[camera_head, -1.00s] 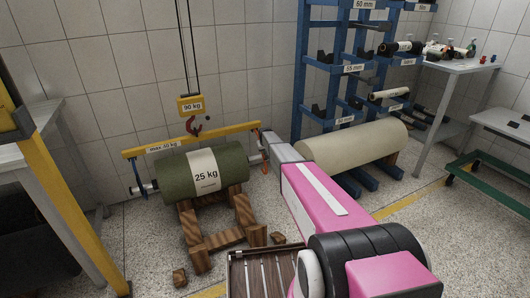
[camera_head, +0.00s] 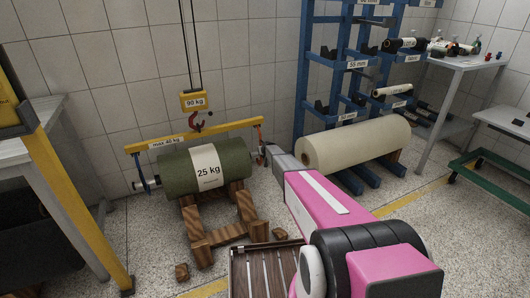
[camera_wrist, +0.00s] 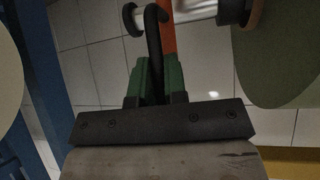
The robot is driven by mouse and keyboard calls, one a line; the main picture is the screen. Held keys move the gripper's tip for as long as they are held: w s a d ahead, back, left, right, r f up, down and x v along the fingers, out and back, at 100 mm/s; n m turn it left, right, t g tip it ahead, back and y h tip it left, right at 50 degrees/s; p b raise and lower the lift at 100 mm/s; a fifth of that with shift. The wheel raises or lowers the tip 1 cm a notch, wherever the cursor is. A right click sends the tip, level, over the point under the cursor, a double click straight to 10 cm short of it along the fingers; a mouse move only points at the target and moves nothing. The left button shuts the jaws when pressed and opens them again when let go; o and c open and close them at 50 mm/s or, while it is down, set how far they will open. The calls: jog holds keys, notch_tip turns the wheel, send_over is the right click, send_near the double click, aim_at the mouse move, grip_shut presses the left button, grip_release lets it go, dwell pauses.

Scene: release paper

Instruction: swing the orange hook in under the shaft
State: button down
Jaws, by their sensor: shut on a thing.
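The orange hook (camera_head: 260,133) hangs from the right end of the yellow beam (camera_head: 225,128). In the wrist view its orange part (camera_wrist: 168,42) runs upward behind a dark curved part (camera_wrist: 153,55). My gripper (camera_head: 266,150) is at this hook, and its green fingers (camera_wrist: 155,82) are shut on the dark part. The shaft (camera_wrist: 192,12) shows at the top of the wrist view, between a collar and a flange beside the green roll (camera_wrist: 280,60). The dark part overlaps the shaft near the collar; I cannot tell whether it is under it. The roll (camera_head: 178,175) rests on a wooden cradle.
A blue hook (camera_head: 139,166) hangs at the beam's left end, by the shaft's left end. A red crane hook (camera_head: 201,118) is at the beam's middle. A cream roll (camera_head: 355,145) and a blue rack (camera_head: 300,100) stand close on the right. Wood blocks (camera_head: 182,271) lie on the floor.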

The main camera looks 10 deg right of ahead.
jog(key=shift+w+a+f+t, duration=0.15)
jog(key=shift+w+f+t, duration=0.25)
jog(key=shift+w, duration=0.25)
jog(key=c, duration=1.2)
grip_release()
jog(key=shift+o, duration=0.2)
jog(key=shift+r, duration=0.1)
jog(key=v, duration=1)
jog(key=shift+s, duration=0.35)
jog(key=shift+r, duration=0.15)
